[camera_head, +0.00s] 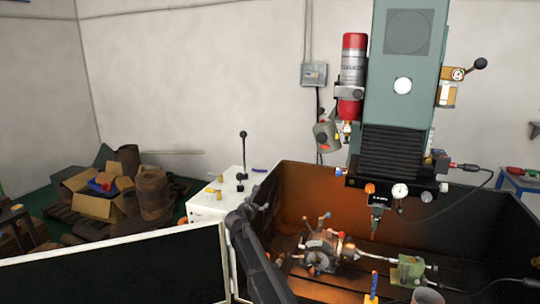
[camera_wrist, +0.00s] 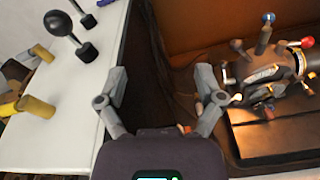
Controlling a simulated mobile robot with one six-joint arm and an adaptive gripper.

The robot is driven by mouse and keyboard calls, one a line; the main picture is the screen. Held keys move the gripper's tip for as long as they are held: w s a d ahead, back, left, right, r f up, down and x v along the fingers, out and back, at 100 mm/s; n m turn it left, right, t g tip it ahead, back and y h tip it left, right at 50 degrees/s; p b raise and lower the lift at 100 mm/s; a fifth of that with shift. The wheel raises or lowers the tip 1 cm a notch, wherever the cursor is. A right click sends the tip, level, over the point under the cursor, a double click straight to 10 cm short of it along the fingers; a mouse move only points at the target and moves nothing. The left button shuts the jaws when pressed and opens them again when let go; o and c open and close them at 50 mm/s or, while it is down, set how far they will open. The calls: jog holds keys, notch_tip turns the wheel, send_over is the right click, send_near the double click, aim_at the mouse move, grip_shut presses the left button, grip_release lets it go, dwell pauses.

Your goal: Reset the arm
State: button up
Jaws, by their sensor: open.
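My gripper (camera_wrist: 160,82) is open and empty in the wrist view, its two grey fingers spread wide over the dark gap between a white cabinet and the machine enclosure. In the head view my dark arm rises from the bottom and ends near the enclosure's left wall; its fingers are hard to make out there. The indexing chuck (camera_head: 320,257) sits on the machine bed, right of my arm. It also shows in the wrist view (camera_wrist: 262,78), right of the right finger, with a blue-knobbed and a red-knobbed lever. No contact with it is clear.
The white cabinet top (camera_wrist: 72,100) bears black ball-knob levers and yellow handles, left of my gripper. The enclosure wall (camera_head: 290,190) surrounds the bed. The green machine column (camera_head: 405,100) and spindle (camera_head: 377,205) hang above it. A green tailstock (camera_head: 410,270) stands right of the chuck.

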jog(key=s+d+f+m+g, duration=0.4)
jog(key=s+d+f+m, duration=0.1)
jog(key=s+d+m, duration=0.4)
jog(key=s+d+f+m+g, duration=0.45)
jog(key=s+d+m, duration=0.3)
jog(key=d, duration=0.35)
jog(key=s+d+f+m+g+y, duration=0.25)
jog(key=s+m, duration=0.35)
jog(key=s, duration=0.5)
jog(key=s+d+f+m+g+y, duration=0.1)
jog(key=s+f+m+g+y, duration=0.25)
jog(key=s+m, duration=0.6)
jog(key=s+f+n+b, duration=0.3)
jog(key=s+f+b, duration=0.1)
jog(key=f+b, duration=0.3)
jog(key=shift+s+a+f+g, duration=0.2)
jog(key=shift+s+g, duration=0.1)
jog(key=shift+g, duration=0.05)
